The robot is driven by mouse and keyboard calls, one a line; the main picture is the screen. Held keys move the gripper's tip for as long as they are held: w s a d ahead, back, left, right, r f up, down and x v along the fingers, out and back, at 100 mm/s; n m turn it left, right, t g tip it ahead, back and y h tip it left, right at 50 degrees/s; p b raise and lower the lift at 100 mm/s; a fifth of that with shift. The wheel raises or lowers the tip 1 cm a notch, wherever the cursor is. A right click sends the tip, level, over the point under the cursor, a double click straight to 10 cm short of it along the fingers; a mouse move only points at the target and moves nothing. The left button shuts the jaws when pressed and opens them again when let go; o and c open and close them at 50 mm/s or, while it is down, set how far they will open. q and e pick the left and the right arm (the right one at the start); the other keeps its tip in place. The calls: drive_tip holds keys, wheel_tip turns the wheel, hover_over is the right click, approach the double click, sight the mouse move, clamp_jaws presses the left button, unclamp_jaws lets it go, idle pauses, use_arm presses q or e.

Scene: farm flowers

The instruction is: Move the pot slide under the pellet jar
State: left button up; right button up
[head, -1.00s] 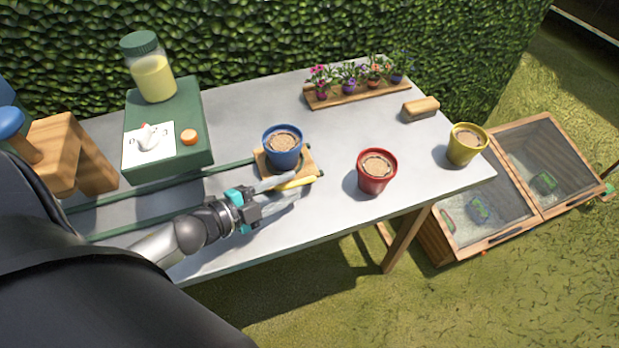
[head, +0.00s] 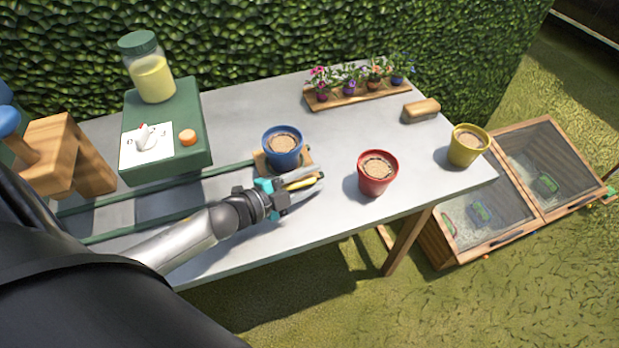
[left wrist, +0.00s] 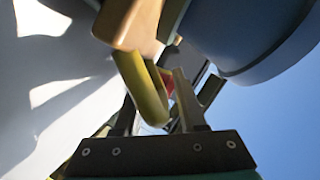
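The pot slide (head: 263,163) is a small wooden plate on green rails, with a blue pot (head: 283,151) on it and a yellow handle (head: 303,183) at its front. In the left wrist view the handle (left wrist: 147,92) is a yellow loop below the wooden plate (left wrist: 128,20). My left gripper (head: 312,179) is at the handle, fingers apart on either side of it; firm contact does not show. The pellet jar (head: 152,74), with yellow contents and a green lid, stands on a green box (head: 195,105) at the left. My right gripper is not in view.
The green rails (head: 225,170) run left toward the green box, which has an orange button (head: 187,138). A red pot (head: 377,173) stands right of my left gripper, a yellow pot (head: 467,145) farther right. A flower tray (head: 345,98) is at the back.

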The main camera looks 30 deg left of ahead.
use_arm(q)
clamp_jaws()
drive_tip(key=shift+w+r, duration=0.1)
drive_tip(key=shift+r, duration=0.05)
